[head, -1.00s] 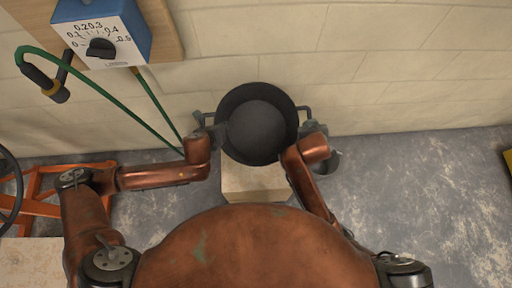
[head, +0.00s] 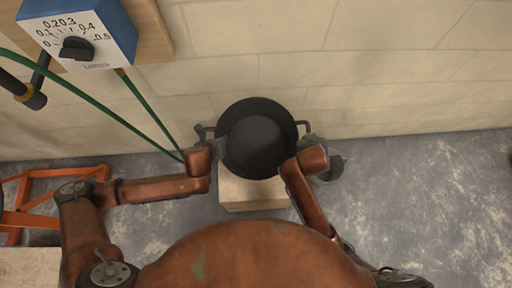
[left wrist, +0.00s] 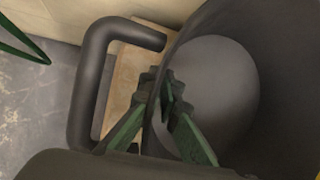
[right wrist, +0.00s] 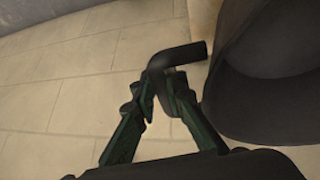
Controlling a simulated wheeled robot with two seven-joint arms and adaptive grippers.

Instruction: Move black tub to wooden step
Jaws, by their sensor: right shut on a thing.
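The black tub (head: 256,156) is a round dark bucket with side handles, in front of the wall at the middle of the head view. It overlaps the back of the pale wooden step (head: 252,192); whether it touches the step is hidden. My left gripper (head: 220,147) is at the tub's left side. In the left wrist view its green fingers (left wrist: 160,92) straddle the tub wall beside a handle (left wrist: 90,80); their grip is unclear. My right gripper (head: 306,140) is at the tub's right side. In the right wrist view its fingers (right wrist: 157,95) are shut on the other handle (right wrist: 182,56).
A blue box with a dial (head: 80,32) hangs on the wall at upper left, with a green hose (head: 105,105) below it. An orange frame (head: 50,190) stands at left. A grey bucket (head: 332,168) stands right of the tub. The floor at right is clear.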

